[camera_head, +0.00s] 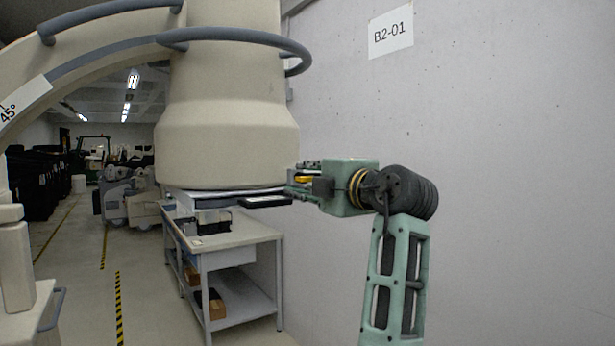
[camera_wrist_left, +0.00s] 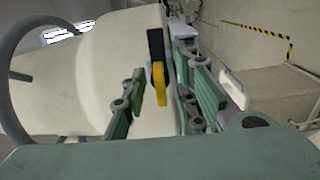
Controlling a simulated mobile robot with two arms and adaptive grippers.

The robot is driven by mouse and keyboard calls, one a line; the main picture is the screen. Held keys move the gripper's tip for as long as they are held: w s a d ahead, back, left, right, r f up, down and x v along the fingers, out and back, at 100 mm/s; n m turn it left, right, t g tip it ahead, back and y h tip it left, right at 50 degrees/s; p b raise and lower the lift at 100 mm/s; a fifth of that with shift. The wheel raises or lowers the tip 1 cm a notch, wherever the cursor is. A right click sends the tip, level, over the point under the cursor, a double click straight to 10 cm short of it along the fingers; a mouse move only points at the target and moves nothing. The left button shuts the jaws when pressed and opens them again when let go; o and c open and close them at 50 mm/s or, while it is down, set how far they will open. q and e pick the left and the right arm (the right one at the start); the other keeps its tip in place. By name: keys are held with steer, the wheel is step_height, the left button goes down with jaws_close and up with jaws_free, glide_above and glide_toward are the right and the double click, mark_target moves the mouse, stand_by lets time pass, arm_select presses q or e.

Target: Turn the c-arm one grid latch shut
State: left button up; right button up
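The C-arm's large cream detector housing (camera_head: 228,110) hangs at the centre of the head view, with a flat grid plate (camera_head: 225,192) at its underside. My left gripper (camera_head: 296,178) is at the lower right edge of the housing, pointing left. In the left wrist view, the yellow latch (camera_wrist_left: 161,86) with a black part beside it lies between the two green fingers of the left gripper (camera_wrist_left: 160,75). The fingers are apart, one on each side of the latch, with a visible gap. Some yellow also shows between the fingers in the head view. My right gripper is not in view.
A grey workbench (camera_head: 240,234) with a lower shelf stands below the housing. A pale wall (camera_head: 480,130) with a B2-01 sign (camera_head: 390,31) is close on the right. The C-arm's curved grey rail (camera_head: 240,35) passes above. Open floor with striped tape lies at left.

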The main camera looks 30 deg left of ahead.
arm_select(q)
jaws_close()
steer(key=shift+f, duration=0.2)
stand_by(0.5)
steer(key=shift+w+f+m, duration=0.1)
steer(key=shift+m, duration=0.6)
stand_by(1.3)
steer(key=shift+c, duration=0.4)
jaws_free()
steer(key=shift+o, duration=0.4)
